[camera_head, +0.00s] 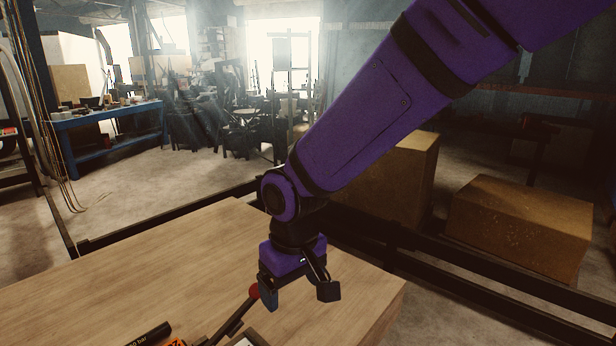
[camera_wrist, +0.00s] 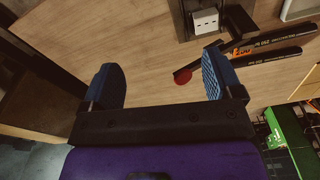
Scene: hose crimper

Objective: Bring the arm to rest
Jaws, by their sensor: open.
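My purple arm reaches down from the upper right in the head view. My gripper (camera_head: 298,292) hangs above the wooden table (camera_head: 140,275), near its right end, with its fingers spread and nothing between them. In the wrist view my gripper (camera_wrist: 160,84) shows two blue-padded fingers wide apart. A lever with a red knob (camera_head: 253,291) stands just left of the fingers in the head view. In the wrist view the red knob (camera_wrist: 182,76) appears beyond the fingertips, near the right finger. I cannot tell whether finger and lever touch.
Black hoses with printed lettering (camera_wrist: 275,46) lie beside a dark device with a pale block (camera_wrist: 206,20). A green object (camera_wrist: 287,140) is at the lower right of the wrist view. Cardboard boxes (camera_head: 520,225) stand behind the table. The table's left part is clear.

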